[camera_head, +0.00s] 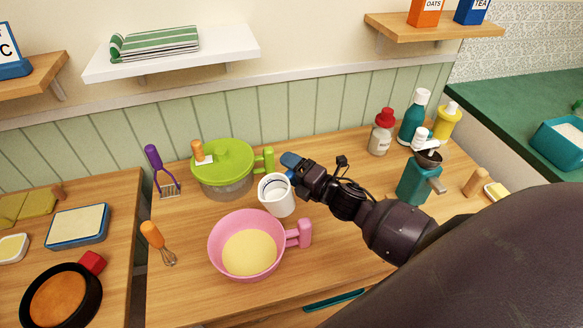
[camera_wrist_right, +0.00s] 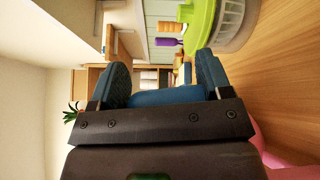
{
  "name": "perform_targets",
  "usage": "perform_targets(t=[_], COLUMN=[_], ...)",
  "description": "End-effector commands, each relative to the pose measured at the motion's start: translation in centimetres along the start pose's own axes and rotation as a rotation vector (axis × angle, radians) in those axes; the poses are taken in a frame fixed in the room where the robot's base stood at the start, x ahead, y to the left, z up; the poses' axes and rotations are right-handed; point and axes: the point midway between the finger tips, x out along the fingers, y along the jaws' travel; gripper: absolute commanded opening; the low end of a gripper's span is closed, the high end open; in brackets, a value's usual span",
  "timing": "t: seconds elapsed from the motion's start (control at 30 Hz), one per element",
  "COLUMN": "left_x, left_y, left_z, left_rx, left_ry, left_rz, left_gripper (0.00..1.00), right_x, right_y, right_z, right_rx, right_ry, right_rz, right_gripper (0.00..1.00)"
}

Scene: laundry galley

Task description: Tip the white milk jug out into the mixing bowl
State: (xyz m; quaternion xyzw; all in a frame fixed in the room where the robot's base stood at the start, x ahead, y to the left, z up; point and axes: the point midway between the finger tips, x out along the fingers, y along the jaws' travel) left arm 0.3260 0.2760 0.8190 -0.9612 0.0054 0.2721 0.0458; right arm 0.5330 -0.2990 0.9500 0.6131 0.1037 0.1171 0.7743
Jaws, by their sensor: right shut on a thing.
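The white milk jug (camera_head: 277,204) is just behind the pink mixing bowl (camera_head: 222,246), its open mouth facing up with a slight lean toward the camera. In the right wrist view, the blue fingers (camera_wrist_right: 165,85) show, but I cannot make out the jug. The bowl's pink edge (camera_wrist_right: 293,171) shows there too. My left gripper is not in view.
A green-lidded pot (camera_head: 224,160) stands close behind the bowl, left of the jug. A whisk (camera_head: 154,236) and purple masher (camera_head: 155,160) are at left. A teal grinder (camera_head: 415,181) and several bottles (camera_head: 413,118) stand at right. The front right counter is partly hidden by my arm.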

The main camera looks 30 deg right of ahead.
Motion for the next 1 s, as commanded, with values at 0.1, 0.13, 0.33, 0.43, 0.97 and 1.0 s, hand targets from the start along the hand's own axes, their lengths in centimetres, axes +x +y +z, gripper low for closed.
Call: perform_targets(t=[0.1,0.13,0.33,0.43,0.97,1.0], left_x=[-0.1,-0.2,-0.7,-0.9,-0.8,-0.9], left_y=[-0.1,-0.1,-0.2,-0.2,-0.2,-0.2], left_z=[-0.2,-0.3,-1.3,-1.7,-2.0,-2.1], left_rx=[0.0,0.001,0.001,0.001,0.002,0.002], left_ry=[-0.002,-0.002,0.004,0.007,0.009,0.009], left_rz=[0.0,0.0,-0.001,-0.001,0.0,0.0], left_gripper=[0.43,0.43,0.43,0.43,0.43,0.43], right_x=[0.0,0.0,0.0,0.0,0.1,0.1], right_y=[0.4,0.6,1.5,1.9,1.6,1.7], right_z=[0.1,0.1,0.3,0.4,-1.1,-1.1], right_rx=[-0.048,-0.062,-0.161,-0.212,-0.546,-0.568], right_ry=[0.0,-0.001,0.0,0.0,-0.001,-0.001], right_rz=[-0.002,-0.002,-0.009,-0.013,-0.039,-0.04], right_gripper=[0.32,0.32,0.32,0.32,0.32,0.32])
